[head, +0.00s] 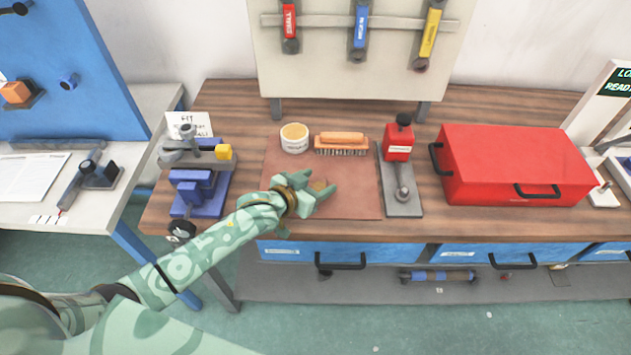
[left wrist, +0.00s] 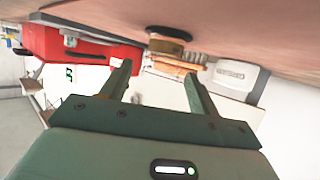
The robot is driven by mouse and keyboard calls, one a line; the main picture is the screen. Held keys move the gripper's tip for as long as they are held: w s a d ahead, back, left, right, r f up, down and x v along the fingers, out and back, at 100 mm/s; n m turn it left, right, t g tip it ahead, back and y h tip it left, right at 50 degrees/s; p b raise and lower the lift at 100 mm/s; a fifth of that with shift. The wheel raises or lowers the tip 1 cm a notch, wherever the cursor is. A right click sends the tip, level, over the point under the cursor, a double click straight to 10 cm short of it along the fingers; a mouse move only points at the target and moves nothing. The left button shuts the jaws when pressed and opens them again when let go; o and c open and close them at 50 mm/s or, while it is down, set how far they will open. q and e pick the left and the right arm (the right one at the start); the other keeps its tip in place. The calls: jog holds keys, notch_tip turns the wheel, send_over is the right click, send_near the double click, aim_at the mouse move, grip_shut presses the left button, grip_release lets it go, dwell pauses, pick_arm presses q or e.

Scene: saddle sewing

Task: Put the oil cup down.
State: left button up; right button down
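The oil cup (head: 319,186) is a small brass-coloured round thing on the brown mat (head: 350,205), partly hidden by my left gripper in the head view. That view is turned over, with the bench top uppermost. My left gripper (head: 311,188) is open, low over the mat. In the left wrist view its two fingers (left wrist: 156,70) stand apart with nothing gripped between them, and the cup is just beyond their tips. My right gripper is not in view.
Behind the mat's middle are a white tin (head: 294,138) and a brush (head: 341,143). A red-topped press (head: 398,145) stands at the mat's right, then a red toolbox (head: 515,165). A blue vise (head: 200,190) is at left. The mat's front right is clear.

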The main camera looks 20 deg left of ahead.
pick_arm(q)
jog(key=shift+r, duration=0.1)
jog(key=shift+s+a+r, duration=0.15)
jog(key=shift+s, duration=0.15)
jog(key=p+v, duration=0.3)
jog(key=v, duration=0.8)
jog(key=shift+s, duration=0.15)
jog(key=shift+a, duration=0.1)
